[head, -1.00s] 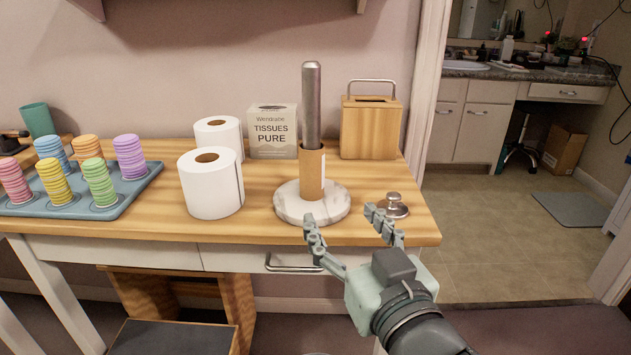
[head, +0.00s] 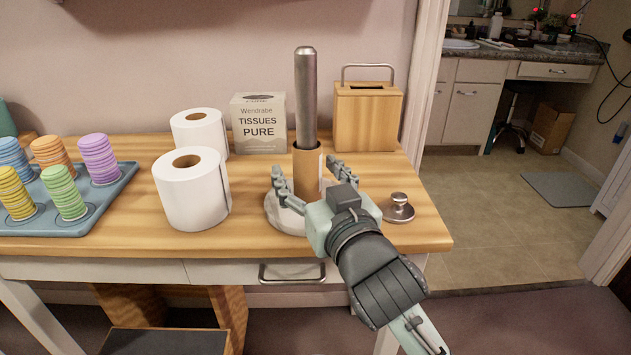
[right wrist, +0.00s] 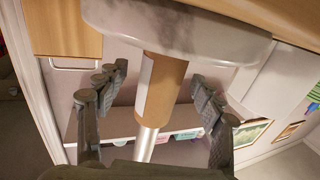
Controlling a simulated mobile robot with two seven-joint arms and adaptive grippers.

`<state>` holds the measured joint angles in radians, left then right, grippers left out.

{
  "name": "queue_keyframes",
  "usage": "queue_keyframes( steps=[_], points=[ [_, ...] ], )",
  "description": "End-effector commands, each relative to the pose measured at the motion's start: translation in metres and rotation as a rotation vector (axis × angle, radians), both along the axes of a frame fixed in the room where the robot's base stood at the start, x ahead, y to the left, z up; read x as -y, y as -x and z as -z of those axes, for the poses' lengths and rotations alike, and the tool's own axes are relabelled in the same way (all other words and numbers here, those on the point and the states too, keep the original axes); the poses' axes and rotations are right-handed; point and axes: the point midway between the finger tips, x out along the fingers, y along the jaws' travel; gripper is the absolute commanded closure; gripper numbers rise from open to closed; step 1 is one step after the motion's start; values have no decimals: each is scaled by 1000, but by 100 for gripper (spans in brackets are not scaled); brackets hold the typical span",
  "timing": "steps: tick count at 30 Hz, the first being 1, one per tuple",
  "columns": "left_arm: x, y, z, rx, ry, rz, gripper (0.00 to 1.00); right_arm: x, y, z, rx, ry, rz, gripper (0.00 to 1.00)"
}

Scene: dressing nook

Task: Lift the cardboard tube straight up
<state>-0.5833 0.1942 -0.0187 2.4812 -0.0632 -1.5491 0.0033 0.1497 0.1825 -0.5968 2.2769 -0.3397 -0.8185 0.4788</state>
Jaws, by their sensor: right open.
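The brown cardboard tube (head: 307,172) stands upright around the metal post (head: 306,95) of a holder with a round marble base (head: 285,218). The post rises well above the tube. My right gripper (head: 307,176) is open, with one finger on each side of the tube. In the right wrist view the tube (right wrist: 160,90) shows between the open fingers, with a gap visible on both sides. The gripper's body hides part of the marble base in the head view. My left gripper is not in view.
Two white paper rolls (head: 192,190) stand left of the holder. A tissue box (head: 259,124) and a wooden box (head: 367,118) stand behind. A metal knobbed lid (head: 398,208) lies at the right. A blue tray (head: 115,190) with coloured stacks is at the left.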

Motion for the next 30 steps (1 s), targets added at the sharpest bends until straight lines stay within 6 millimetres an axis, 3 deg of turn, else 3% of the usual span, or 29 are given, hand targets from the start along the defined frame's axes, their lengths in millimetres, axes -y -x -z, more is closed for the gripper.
queue_keyframes(
  steps=[10, 22, 30],
  points=[
    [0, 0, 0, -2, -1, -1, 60, -2, -4, 0, 0, 0, -1, 34],
    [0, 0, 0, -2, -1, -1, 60, -1, -4, 0, 0, 0, 0, 84],
    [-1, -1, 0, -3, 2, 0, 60, -1, -4, -6, 0, 0, 0, 86]
  ],
)
